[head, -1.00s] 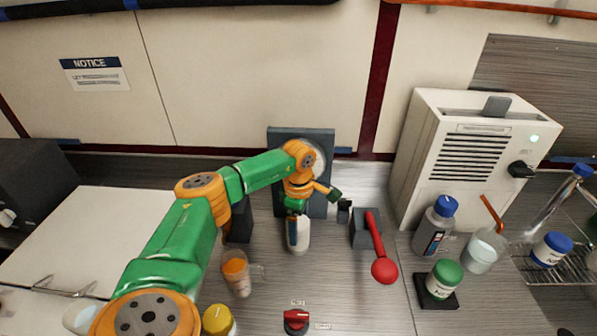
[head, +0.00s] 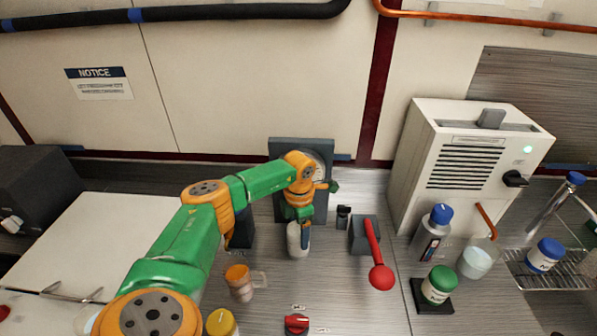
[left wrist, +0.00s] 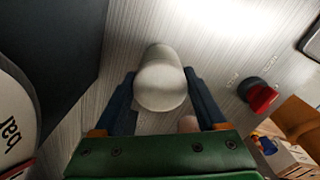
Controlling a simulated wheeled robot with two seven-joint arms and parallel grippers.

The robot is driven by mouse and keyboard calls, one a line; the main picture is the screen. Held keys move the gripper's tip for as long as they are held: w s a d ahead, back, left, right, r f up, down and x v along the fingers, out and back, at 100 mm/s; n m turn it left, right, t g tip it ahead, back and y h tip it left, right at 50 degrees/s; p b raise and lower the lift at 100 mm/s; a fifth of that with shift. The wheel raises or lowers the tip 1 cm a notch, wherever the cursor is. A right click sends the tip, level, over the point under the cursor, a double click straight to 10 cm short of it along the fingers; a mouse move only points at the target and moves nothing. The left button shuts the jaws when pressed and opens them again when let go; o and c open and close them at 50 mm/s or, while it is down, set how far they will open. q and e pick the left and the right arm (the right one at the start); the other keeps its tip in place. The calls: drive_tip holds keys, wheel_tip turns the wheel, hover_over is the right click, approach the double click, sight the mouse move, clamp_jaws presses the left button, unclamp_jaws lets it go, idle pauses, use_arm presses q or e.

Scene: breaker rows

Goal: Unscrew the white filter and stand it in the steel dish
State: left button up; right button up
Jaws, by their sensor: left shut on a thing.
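The white filter (head: 297,241) is a pale, round-ended cylinder below the dark panel's gauge in the head view. It also shows in the left wrist view (left wrist: 161,82), between my two dark blue fingers. My left gripper (head: 299,230) comes down onto it from above and is shut on it. The gripper hides the filter's upper part, so I cannot tell whether it is still joined to anything there. I cannot make out the steel dish for sure; a pale rim (head: 84,320) at lower left is mostly covered by my arm. My right gripper is not in view.
A grey block with a red-knobbed lever (head: 380,276) stands right of the filter. Bottles and a white machine (head: 465,170) stand right. A white board (head: 95,240) lies left.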

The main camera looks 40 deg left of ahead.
use_arm(q)
drive_tip(key=shift+r+p, duration=0.7)
drive_tip(key=shift+r, duration=0.15)
drive_tip(key=shift+r+p, duration=1.05)
drive_tip(key=shift+r, duration=0.5)
